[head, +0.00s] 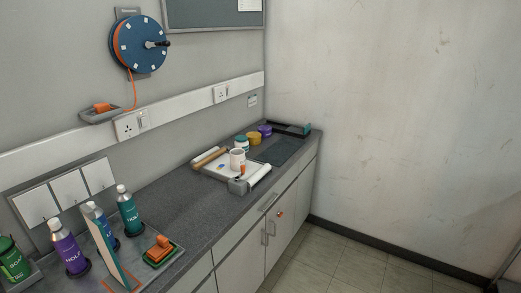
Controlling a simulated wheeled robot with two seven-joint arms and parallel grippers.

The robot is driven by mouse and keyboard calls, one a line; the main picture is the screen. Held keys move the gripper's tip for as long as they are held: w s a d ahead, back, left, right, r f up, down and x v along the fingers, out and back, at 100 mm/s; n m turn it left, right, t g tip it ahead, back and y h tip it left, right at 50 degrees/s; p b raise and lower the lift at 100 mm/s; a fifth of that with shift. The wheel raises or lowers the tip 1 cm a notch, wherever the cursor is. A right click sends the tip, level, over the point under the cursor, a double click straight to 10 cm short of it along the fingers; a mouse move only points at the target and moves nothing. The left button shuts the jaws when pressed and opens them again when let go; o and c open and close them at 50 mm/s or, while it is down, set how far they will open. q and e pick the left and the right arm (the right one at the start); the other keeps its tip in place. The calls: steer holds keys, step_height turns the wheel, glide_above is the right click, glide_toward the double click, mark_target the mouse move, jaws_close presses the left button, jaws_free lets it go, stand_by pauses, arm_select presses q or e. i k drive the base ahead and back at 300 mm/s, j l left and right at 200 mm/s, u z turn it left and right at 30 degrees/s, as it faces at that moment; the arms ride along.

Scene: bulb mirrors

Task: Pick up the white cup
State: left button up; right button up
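A white cup (237,162) stands upright on the grey counter, at the near side of a small group of containers, on or right beside a pale board (213,171). Its open top looks pinkish inside. A small orange item (242,171) is in front of its lower part. A white jar with a teal lid (241,144) stands just behind it. Neither of my grippers is in the head view.
Yellow (254,139) and purple (265,131) containers stand behind the cup; a white roll (259,174) lies to its right. Bottles (129,212) and an orange block (159,248) occupy the near counter. The counter (190,205) between is clear.

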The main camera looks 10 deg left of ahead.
mark_target(238, 160)
steer(key=i+l, duration=0.1)
steer(key=i, duration=1.25)
